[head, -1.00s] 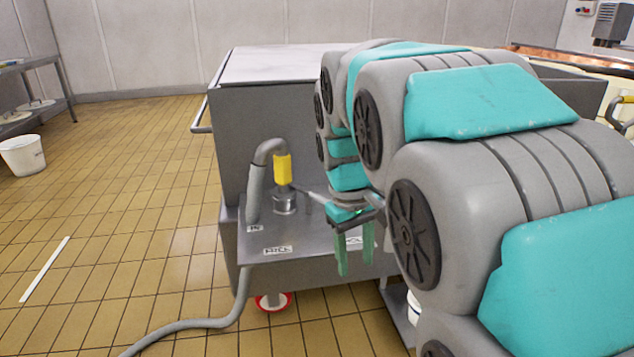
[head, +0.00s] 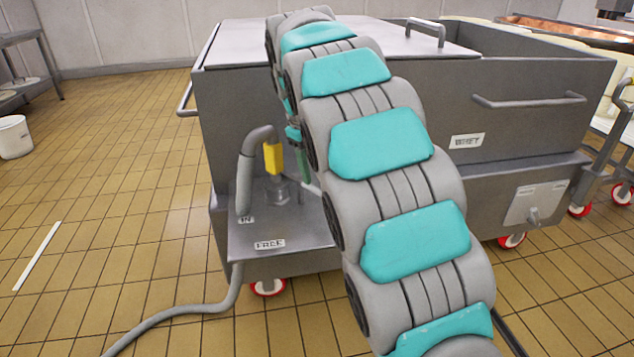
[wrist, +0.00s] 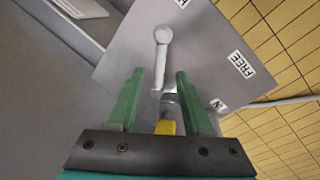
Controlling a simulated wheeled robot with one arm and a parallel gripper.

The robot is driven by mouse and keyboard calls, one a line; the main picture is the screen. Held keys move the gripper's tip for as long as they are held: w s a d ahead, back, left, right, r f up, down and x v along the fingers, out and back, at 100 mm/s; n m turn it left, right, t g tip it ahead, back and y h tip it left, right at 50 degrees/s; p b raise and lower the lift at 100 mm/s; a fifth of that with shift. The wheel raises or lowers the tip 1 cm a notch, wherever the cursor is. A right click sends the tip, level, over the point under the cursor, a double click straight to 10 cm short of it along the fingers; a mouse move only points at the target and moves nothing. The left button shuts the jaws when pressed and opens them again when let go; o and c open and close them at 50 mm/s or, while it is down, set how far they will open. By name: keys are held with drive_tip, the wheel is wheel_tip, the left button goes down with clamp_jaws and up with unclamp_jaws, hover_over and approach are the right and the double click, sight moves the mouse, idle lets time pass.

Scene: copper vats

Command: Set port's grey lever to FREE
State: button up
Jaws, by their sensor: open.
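The grey lever (wrist: 162,50) is a light bar with a round knob, seen in the wrist view above a small grey shelf (wrist: 200,50). It points toward a label cut off at the top edge, away from the FREE label (wrist: 241,64). In the head view the FREE label (head: 270,244) is at the shelf's front and the IN label (head: 246,219) at its left. My gripper (wrist: 160,72) is open, its green fingers on either side of the lever; I cannot tell whether they touch it. In the head view my arm hides most of the gripper.
A grey hose (head: 244,180) with a yellow part (head: 272,158) rises beside the lever. The yellow part also shows between the finger bases in the wrist view (wrist: 166,127). The steel vat (head: 400,110) stands behind the shelf.

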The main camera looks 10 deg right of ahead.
sight(318, 189)
drive_tip(key=shift+w+d+f, duration=0.15)
drive_tip(key=shift+d+f, duration=0.05)
drive_tip(key=shift+f, duration=1.1)
drive_tip(key=shift+w+d+f, duration=0.1)
drive_tip(key=shift+d+f, duration=0.1)
drive_tip(key=shift+f, duration=1.05)
drive_tip(key=shift+c, duration=0.4)
clamp_jaws()
